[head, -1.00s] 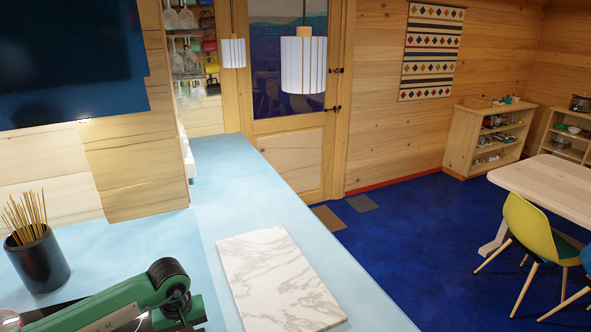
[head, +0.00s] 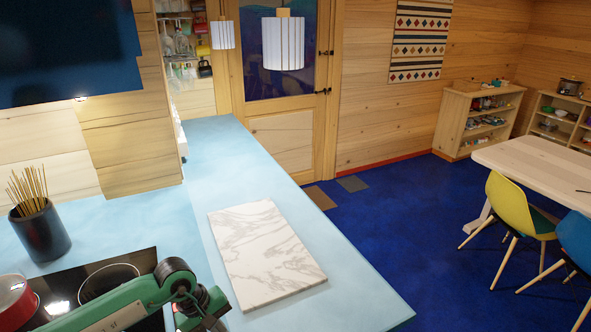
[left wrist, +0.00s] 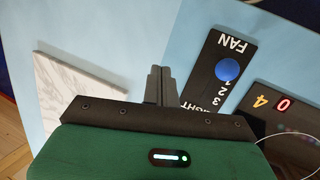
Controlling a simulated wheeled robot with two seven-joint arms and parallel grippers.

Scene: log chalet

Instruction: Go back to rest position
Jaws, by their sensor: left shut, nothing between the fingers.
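My left gripper (left wrist: 158,84) shows in the left wrist view, its two dark fingers together with nothing between them. It is above the light blue counter (left wrist: 195,25), between a white marble board (left wrist: 75,85) and a black control panel (left wrist: 222,70) marked FAN with a blue knob. In the head view my green left arm comes in at the bottom left, and its fingers are out of the frame. My right gripper is in neither view.
The marble board (head: 265,255) lies flat on the counter (head: 225,150). A black cooktop (head: 75,285), a red pot (head: 14,300) and a dark cup of sticks (head: 40,230) are at left. A yellow chair (head: 515,205) and a table (head: 540,165) stand right.

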